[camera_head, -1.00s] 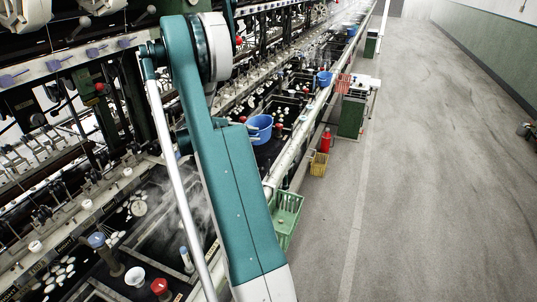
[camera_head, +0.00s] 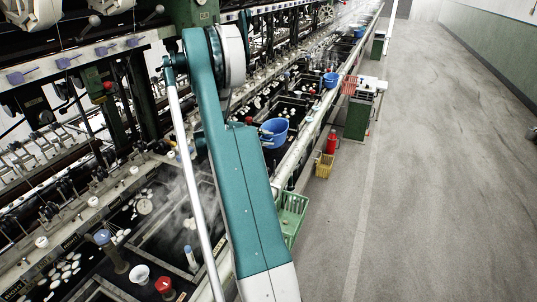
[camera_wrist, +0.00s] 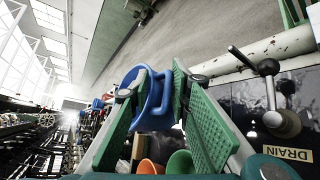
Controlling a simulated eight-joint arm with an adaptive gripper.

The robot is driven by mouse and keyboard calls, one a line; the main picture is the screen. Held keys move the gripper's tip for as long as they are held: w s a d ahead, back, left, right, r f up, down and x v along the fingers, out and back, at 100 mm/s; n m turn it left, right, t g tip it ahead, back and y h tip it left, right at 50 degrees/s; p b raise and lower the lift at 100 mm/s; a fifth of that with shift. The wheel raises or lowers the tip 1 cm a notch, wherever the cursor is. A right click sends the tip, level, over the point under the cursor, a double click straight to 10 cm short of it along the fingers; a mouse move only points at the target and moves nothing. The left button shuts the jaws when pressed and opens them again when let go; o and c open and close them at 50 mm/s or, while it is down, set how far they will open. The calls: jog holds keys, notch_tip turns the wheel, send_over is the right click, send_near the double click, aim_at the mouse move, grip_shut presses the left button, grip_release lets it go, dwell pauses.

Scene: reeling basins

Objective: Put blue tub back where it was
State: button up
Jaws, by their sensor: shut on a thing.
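The blue tub (camera_wrist: 150,105) is between the two green-padded fingers of my gripper (camera_wrist: 153,86) in the wrist view. The fingers are shut on it, and it sits tilted in that picture. In the head view the tub (camera_head: 275,132) shows just right of my teal arm, over the row of dark basins beside the pale rail. My gripper is hidden behind the arm there. Whether the tub touches anything beneath it cannot be told.
Another blue tub (camera_head: 330,79) stands farther along the basins. A green basket (camera_head: 292,214), a yellow basket (camera_head: 324,165) and a red bottle (camera_head: 331,143) are along the rail. An orange cup (camera_wrist: 150,167) shows low in the wrist view. The grey aisle (camera_head: 430,180) is largely clear.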

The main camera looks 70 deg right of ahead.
jog(key=shift+f+b, duration=0.3)
jog(key=shift+f, duration=1.95)
jog(key=shift+f+b, duration=0.3)
jog(key=shift+f, duration=1.5)
jog(key=o, duration=1)
jog(key=shift+o, duration=0.2)
jog(key=shift+w, duration=0.1)
jog(key=p+v, duration=0.1)
jog(key=v, duration=1.1)
jog(key=shift+p, duration=0.3)
